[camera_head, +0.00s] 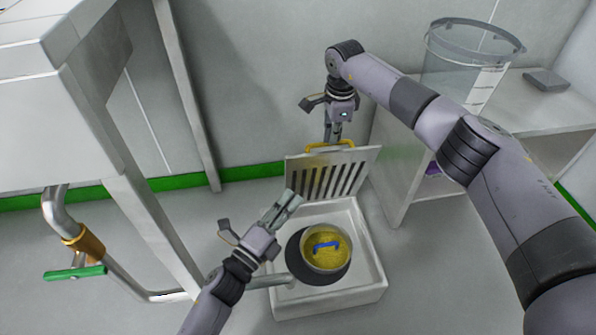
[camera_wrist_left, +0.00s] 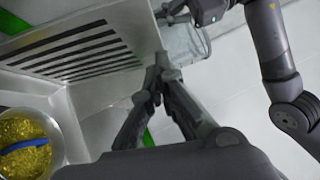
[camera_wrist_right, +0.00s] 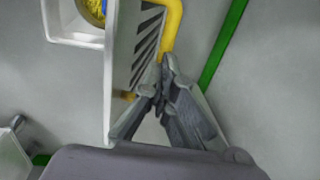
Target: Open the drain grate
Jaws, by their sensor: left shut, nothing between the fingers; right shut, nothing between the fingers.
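The drain grate (camera_head: 301,182) is a slotted metal plate with a yellow handle (camera_head: 330,146) on its upper edge. It stands raised, nearly upright, at the back edge of the white drain box (camera_head: 366,262). Inside the box a yellow round piece with a blue handle (camera_head: 325,246) sits in a dark opening. My right gripper (camera_head: 333,138) is shut and empty right at the yellow handle; whether it touches is unclear. The handle also shows in the right wrist view (camera_wrist_right: 172,28). My left gripper (camera_head: 292,200) is shut and empty in front of the grate's left side. The left wrist view shows the grate slots (camera_wrist_left: 85,55).
A steel table or cabinet (camera_head: 75,130) with legs stands at left. A pipe with a green-handled valve (camera_head: 75,272) is below it. At right, a shelf unit (camera_head: 405,180) holds a clear container (camera_head: 462,70) and a grey slab (camera_head: 547,80). Floor in front is partly clear.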

